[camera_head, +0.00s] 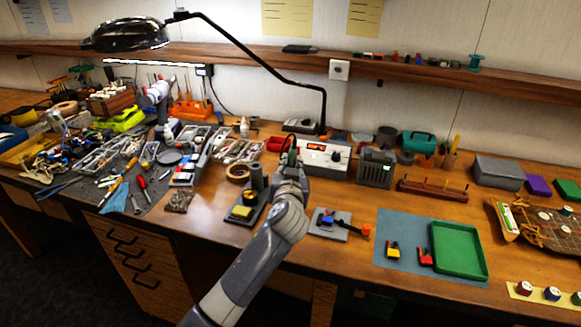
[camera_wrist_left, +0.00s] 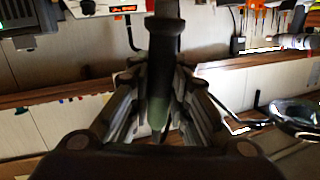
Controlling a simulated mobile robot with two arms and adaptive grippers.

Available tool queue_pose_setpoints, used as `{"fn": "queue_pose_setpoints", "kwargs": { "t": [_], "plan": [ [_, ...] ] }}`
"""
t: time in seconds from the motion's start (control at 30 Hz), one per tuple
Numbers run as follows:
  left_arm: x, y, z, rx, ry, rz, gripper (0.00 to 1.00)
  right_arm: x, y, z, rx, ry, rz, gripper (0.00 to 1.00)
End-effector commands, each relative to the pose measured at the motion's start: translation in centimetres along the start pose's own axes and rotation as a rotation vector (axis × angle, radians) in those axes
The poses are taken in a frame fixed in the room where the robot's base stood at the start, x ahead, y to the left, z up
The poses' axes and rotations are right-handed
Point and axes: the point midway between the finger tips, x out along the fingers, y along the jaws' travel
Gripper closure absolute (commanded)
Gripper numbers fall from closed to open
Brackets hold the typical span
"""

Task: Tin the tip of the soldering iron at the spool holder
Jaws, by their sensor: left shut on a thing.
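My left gripper (camera_head: 290,170) is shut on the dark handle of the soldering iron (camera_wrist_left: 164,45), which stands up between the fingers in the left wrist view. In the head view the iron (camera_head: 291,146) shows only as a small dark shape above the gripper, in front of the soldering station (camera_head: 323,156). I cannot make out its tip. The iron stand (camera_head: 256,178), with a yellow sponge (camera_head: 241,212), is just left of the gripper. A small grey plate (camera_head: 330,232) to the right carries blue and orange parts; I cannot tell whether this is the spool holder. My right gripper is not in view.
A blue mat (camera_head: 392,224) with a green tray (camera_head: 458,250) lies at the right. A wooden rack (camera_head: 432,190) stands behind it. Tools and parts crowd the left of the bench. A black lamp (camera_head: 130,35) arches overhead from the back.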

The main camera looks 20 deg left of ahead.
Motion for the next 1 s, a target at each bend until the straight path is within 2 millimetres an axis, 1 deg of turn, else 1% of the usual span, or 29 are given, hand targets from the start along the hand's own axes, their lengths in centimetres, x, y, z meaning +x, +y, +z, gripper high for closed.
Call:
{"fn": "queue_pose_setpoints", "kwargs": {
  "t": [0.2, 0.33, 1.0],
  "plan": [
    [0.0, 0.0, 0.0, 0.001, -0.001, 0.000, 1.00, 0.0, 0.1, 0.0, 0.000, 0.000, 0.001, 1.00],
    [-0.1, -0.1, -0.5, 0.000, -0.001, 0.000, 1.00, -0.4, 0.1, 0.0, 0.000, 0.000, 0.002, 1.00],
    [-0.9, -0.9, -5.8, -0.001, 0.001, 0.000, 1.00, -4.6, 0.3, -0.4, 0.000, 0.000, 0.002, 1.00]
  ]
}}
